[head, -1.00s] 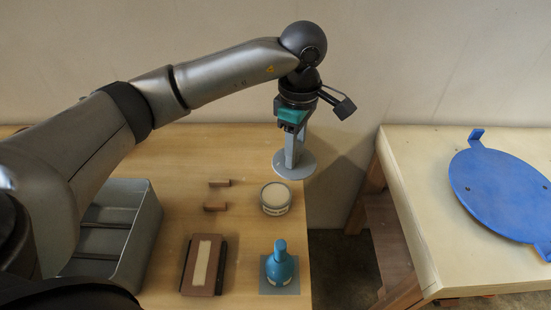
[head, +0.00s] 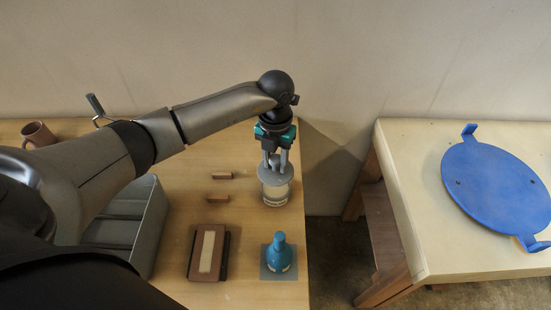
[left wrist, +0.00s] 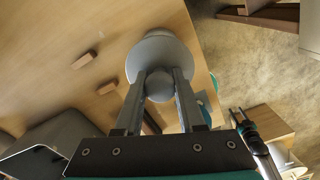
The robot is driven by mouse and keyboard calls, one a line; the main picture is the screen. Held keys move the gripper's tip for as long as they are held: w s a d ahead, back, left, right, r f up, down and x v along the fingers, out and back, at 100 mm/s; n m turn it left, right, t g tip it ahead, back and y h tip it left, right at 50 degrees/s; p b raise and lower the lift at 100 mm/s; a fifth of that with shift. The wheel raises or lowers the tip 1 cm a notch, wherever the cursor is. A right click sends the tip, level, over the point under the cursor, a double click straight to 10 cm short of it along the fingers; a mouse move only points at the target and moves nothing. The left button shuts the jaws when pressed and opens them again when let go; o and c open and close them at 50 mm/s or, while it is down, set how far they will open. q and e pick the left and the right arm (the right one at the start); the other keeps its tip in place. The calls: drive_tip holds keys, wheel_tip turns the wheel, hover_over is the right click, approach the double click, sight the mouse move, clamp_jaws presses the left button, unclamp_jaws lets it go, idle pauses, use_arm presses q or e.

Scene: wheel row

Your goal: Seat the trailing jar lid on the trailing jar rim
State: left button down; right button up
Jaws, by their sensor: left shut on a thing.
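The trailing jar lid is a grey disc (head: 271,176) with a knob between my fingers. My left gripper (head: 276,158) is shut on it, pointing down. In the left wrist view the lid (left wrist: 146,58) shows beyond the fingertips (left wrist: 160,84), its knob between them. The trailing jar (head: 276,196), a short pale round jar, stands near the table's right edge directly below the lid. The lid looks roughly level and covers the jar's top. The rim is hidden, so I cannot tell whether lid and rim touch.
A blue bottle (head: 279,254) on a grey square stands in front of the jar. Two small brown blocks (head: 222,175) (head: 217,197), a brown framed slab (head: 207,252) and a grey bin (head: 147,228) lie left. A gap separates the right table (head: 410,160), which holds a blue round tray (head: 495,190).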

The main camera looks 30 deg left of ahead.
sight(275, 170)
idle(0.3)
use_arm(q)
drive_tip(key=shift+f+b, duration=1.5)
drive_tip(key=shift+f, duration=0.45)
drive_tip(key=shift+f+b, duration=1.05)
drive_tip(key=shift+f, duration=0.55)
idle(2.0)
idle(0.7)
drive_tip(key=c, duration=0.7)
unclamp_jaws()
drive_tip(key=shift+r, duration=0.25)
